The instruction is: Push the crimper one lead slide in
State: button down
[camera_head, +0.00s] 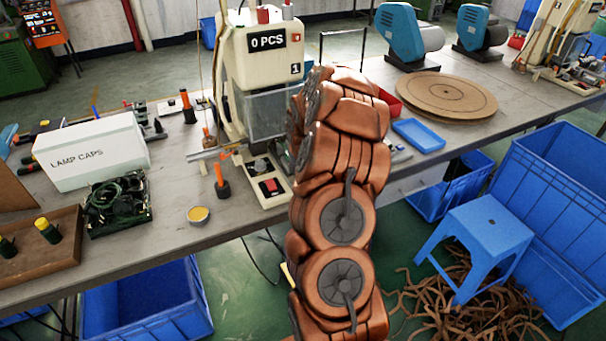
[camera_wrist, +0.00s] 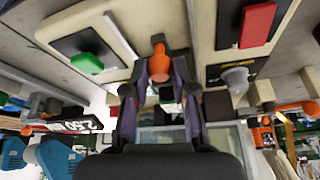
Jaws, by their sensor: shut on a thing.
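The crimper (camera_head: 262,60), cream with a "0 PCS" display and a "1" label, stands on the bench. A thin metal rail (camera_head: 207,153) with orange parts sticks out at its lower left; I cannot tell for certain whether this is the lead slide. In the wrist view, my gripper (camera_wrist: 160,78) has its two purple-grey fingers closed on an orange knob (camera_wrist: 158,48) in front of cream machine panels. My copper arm hides the crimper's right side in the head view, and my gripper cannot be made out there.
A red switch (camera_head: 270,187) sits on the crimper's base. A white lamp-caps box (camera_head: 92,152), a black tray of green wire (camera_head: 118,203) and a yellow-topped tin (camera_head: 198,216) are left on the bench. A blue tray (camera_head: 418,135) and round board (camera_head: 437,95) lie right.

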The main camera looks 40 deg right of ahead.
jog(key=w, duration=0.2)
jog(key=w+d, duration=0.1)
jog(key=w, duration=0.1)
jog(key=shift+d+b, duration=0.15)
jog(key=shift+b, duration=0.2)
jog(key=shift+w+d+r, duration=0.1)
jog(key=shift+w+r, duration=0.05)
jog(key=c, duration=0.9)
grip_release()
jog(key=shift+w, duration=0.1)
jog(key=shift+c, duration=0.2)
jog(key=v, duration=1.2)
